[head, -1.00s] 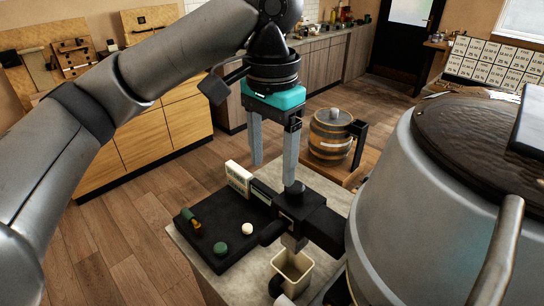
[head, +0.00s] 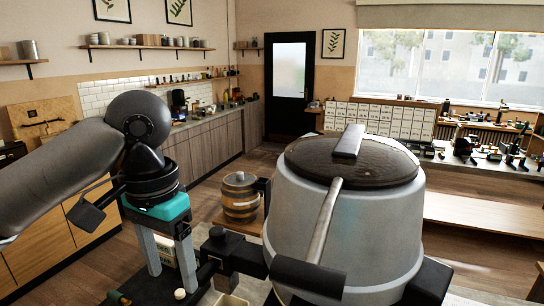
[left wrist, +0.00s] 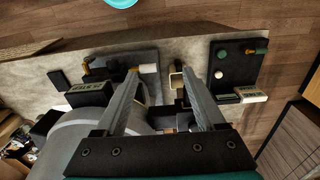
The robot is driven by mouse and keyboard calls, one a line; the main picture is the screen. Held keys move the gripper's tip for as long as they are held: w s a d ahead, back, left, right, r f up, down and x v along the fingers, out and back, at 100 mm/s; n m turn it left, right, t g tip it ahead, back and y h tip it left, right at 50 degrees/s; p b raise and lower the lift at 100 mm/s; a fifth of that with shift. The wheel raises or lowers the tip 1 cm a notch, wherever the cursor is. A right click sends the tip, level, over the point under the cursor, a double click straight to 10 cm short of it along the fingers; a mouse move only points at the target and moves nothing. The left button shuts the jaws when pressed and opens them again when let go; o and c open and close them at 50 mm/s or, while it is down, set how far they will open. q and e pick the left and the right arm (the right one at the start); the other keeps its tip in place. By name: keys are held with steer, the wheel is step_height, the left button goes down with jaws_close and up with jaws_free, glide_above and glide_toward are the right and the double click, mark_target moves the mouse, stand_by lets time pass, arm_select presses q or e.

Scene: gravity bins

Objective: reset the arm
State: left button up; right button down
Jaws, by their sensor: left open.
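My left gripper (head: 168,272) hangs fingers-down at the lower left of the head view, below a teal body, to the left of a big grey vessel (head: 340,225). Its two grey fingers stand wide apart with nothing between them. In the left wrist view the fingers (left wrist: 160,76) are spread above the stone-like counter (left wrist: 185,48), with a small cream cup (left wrist: 175,80) and black fittings seen beyond and between them. My right gripper is in no view.
A black tray (left wrist: 236,62) with small round pieces lies right of the fingers in the wrist view. A small wooden barrel (head: 240,198) stands behind the gripper. The grey vessel and its black fittings crowd the right side. Wooden cabinets (head: 90,215) stand at left.

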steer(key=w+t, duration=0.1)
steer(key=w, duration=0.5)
arm_select(q)
steer(key=s+d+f+m+t+h, duration=0.1)
steer(key=s+d+f+h, duration=0.1)
steer(key=d+f, duration=0.5)
steer(key=s+d+f+m+t+h, duration=0.15)
steer(key=d+f, duration=0.25)
steer(key=f, duration=0.8)
steer(key=s+a+f+n+y, duration=0.45)
steer(key=s+a+f, duration=0.45)
steer(key=s+a, duration=0.4)
step_height(320, 180, down, 35)
steer(key=s+h+b, duration=0.1)
steer(key=b, duration=1.2)
steer(key=s+a+f+g+b, duration=0.1)
steer(key=s+f+b, duration=0.4)
steer(key=s+f, duration=0.3)
steer(key=s+a+f+b, duration=0.1)
steer(key=s+f+b, duration=0.4)
steer(key=f, duration=1.1)
steer(key=s, duration=0.2)
steer(key=shift+s+f+g+b, duration=0.2)
steer(key=shift+s+g+b, duration=0.15)
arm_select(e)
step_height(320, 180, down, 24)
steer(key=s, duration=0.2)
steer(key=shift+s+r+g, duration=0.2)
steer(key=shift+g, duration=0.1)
